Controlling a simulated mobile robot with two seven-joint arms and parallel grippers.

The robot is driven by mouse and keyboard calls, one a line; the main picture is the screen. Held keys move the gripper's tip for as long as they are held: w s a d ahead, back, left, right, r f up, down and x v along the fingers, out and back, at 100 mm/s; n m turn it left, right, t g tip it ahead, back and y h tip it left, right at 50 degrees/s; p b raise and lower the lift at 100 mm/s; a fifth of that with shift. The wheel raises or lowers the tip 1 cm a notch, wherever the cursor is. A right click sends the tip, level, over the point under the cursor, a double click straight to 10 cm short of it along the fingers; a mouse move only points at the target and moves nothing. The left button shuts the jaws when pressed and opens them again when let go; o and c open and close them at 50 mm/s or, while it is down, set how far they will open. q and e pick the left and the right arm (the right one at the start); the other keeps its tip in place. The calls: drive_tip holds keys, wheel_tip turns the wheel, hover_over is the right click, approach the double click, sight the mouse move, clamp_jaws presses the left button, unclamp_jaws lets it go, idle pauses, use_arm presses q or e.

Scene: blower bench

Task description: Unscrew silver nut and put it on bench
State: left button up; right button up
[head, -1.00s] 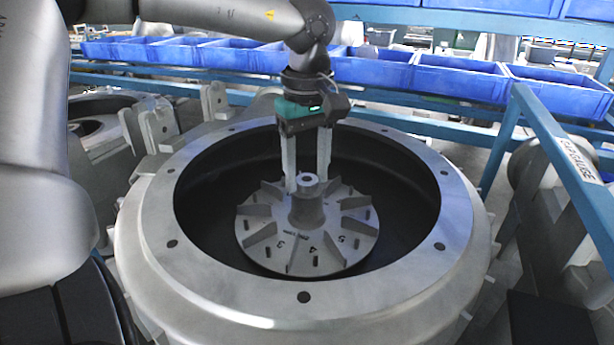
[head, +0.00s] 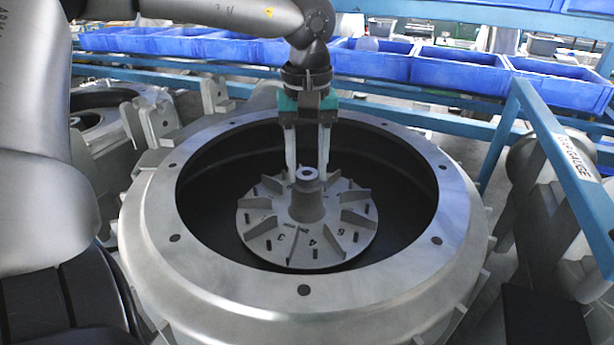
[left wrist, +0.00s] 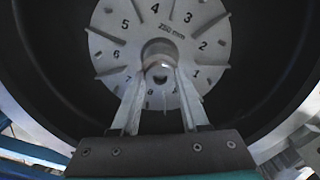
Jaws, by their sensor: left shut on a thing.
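The silver nut (head: 307,173) sits at the top of the central hub of a grey finned impeller (head: 270,222). My left gripper (head: 308,172) points down from above, its two long fingers on either side of the nut, shut on it. In the left wrist view, the fingertips (left wrist: 160,72) meet the sides of the round hub top, where the nut (left wrist: 159,60) is partly hidden between them. The numbered impeller disc (left wrist: 205,60) lies behind. My right gripper is not in view.
A wide metal housing ring (head: 215,270) with bolt holes surrounds the impeller and its dark cavity. A blue rail (head: 560,160) marked "GAUGE" stands at the right. Blue bins (head: 455,78) line the back. Other grey castings (head: 150,125) stand at the left.

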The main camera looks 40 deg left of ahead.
use_arm(q)
clamp_jaws()
drive_tip(key=shift+f+n+b, duration=0.1)
drive_tip(key=shift+n+b, duration=0.5)
drive_tip(key=shift+n, duration=0.3)
drive_tip(key=n+b, duration=0.1)
drive_tip(key=n, duration=0.2)
drive_tip(key=n+b, duration=0.2)
drive_tip(key=n, duration=0.2)
drive_tip(key=n+b, duration=0.1)
drive_tip(key=n, duration=0.2)
drive_tip(key=shift+n, duration=0.4)
drive_tip(key=n+b, duration=0.2)
drive_tip(key=n, duration=0.4)
drive_tip(key=n+b, duration=0.1)
drive_tip(key=n, duration=0.5)
drive_tip(key=shift+n+b, duration=0.3)
drive_tip(key=o, duration=0.7)
unclamp_jaws()
